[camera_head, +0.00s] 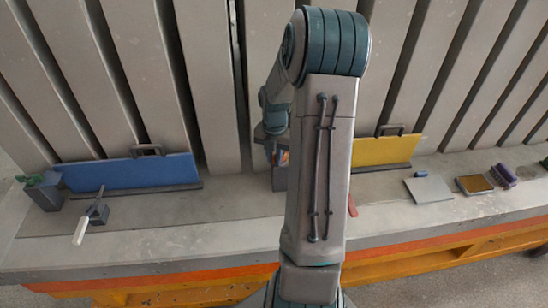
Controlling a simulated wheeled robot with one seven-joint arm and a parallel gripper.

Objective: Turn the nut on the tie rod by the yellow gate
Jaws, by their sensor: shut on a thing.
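The yellow gate (388,151) stands upright on the bench right of my arm, with a dark handle on its top edge. Its left end is hidden behind my arm. A grey block (279,180) shows just left of my arm, with a small orange part (285,158) above it that looks like the nut. My gripper (271,152) points down at this part and is shut on it, but the fingertips are small and partly covered. The tie rod itself cannot be made out.
A blue gate (130,172) stands at left, beside a grey block with a green nut (40,180). A small block with a white handle (81,230) lies before it. Upright panels line the back.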

